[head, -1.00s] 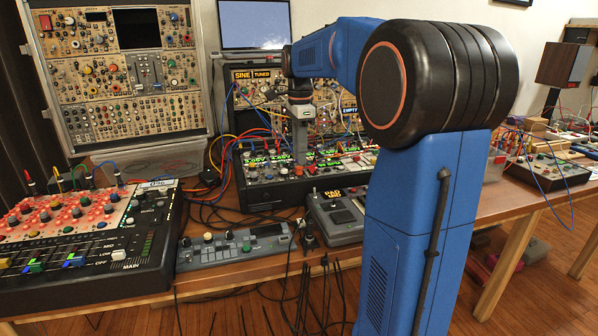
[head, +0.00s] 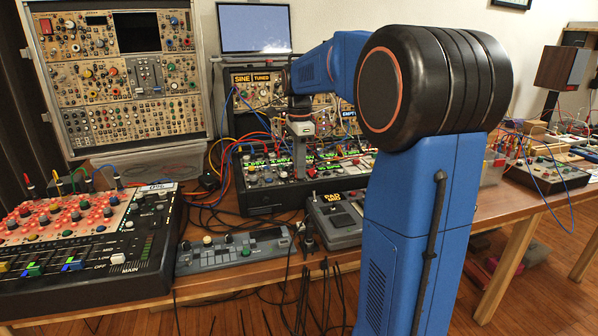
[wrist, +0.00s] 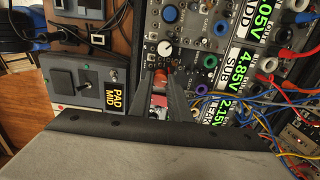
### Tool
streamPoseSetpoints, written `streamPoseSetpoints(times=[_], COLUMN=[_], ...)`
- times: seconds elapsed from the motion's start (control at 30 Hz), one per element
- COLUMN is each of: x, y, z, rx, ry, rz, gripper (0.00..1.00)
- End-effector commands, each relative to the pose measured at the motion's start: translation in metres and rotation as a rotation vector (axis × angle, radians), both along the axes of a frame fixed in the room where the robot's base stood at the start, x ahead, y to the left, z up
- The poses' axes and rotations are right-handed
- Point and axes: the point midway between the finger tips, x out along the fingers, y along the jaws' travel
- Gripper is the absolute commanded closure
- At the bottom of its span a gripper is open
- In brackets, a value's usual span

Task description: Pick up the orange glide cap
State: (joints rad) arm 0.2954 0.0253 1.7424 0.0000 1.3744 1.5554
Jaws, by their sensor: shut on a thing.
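In the head view my gripper (head: 300,160) points down over the synth case (head: 262,197) in the middle of the table; the cap itself is too small to make out there.
A white knob (wrist: 165,49) and a green knob (wrist: 210,61) sit near the fingers. Patch cables (wrist: 240,108) crowd the right of the wrist view. A grey joystick box (wrist: 84,80) labelled PAD MID lies to the left. A large mixer (head: 95,245) stands front left.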

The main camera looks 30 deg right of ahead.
Motion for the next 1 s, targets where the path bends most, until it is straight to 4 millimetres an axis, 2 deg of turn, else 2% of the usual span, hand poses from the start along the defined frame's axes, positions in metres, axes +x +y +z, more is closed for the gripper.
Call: streamPoseSetpoints(times=[0.17, 0.4, 0.6, 0.8, 1.0], x=[0.000, 0.001, 0.001, 0.000, 0.000], y=[0.000, 0.000, 0.000, 0.000, 0.000], z=[0.016, 0.059, 0.088, 0.099, 0.100], rx=[-0.001, -0.001, -0.001, 0.000, 0.000], ry=[-0.003, -0.004, -0.002, -0.001, 0.000], rz=[0.000, 0.000, 0.000, 0.000, 0.000], gripper=[1.00, 1.00, 1.00, 1.00, 1.00])
